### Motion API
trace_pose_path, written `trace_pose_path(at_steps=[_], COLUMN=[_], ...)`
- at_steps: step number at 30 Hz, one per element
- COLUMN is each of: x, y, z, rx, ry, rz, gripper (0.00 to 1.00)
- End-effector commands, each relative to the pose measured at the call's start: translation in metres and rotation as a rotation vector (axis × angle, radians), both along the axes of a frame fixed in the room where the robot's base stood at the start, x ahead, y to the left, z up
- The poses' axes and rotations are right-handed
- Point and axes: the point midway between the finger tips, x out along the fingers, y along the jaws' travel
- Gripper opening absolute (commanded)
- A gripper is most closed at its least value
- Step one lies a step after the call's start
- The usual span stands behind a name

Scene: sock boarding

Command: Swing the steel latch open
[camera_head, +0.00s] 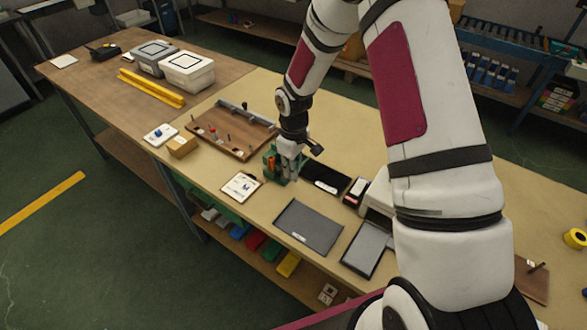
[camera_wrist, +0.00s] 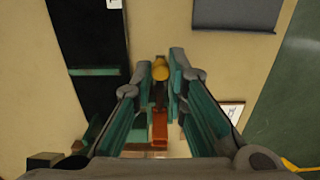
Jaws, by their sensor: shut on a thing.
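My gripper (camera_head: 289,166) points down at a small green fixture (camera_head: 270,168) on the tan bench in the head view. An orange-red bar (camera_wrist: 159,127) lies between the fingers below the knob in the picture. The steel of the latch cannot be made out clearly; the fingers hide much of the fixture, and I cannot tell how far the latch is turned.
A brown board with pegs (camera_head: 230,142) lies left of the fixture. A white card (camera_head: 241,186), a dark grey mat (camera_head: 308,227) and a black tray (camera_head: 325,178) lie close by. Grey and white boxes (camera_head: 188,74) stand at the far left. Some tan bench surface is bare between these.

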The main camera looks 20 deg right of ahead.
Motion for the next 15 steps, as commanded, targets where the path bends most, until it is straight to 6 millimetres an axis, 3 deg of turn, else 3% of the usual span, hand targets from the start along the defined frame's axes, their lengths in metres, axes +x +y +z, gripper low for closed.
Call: trace_pose_path(at_steps=[8, 15], x=[-0.0016, -0.0045], y=[0.0031, 0.0092], z=[0.0001, -0.0001], rx=[0.000, -0.001], ry=[0.000, 0.001], rz=[-0.073, -0.248], gripper=[0.00, 0.00])
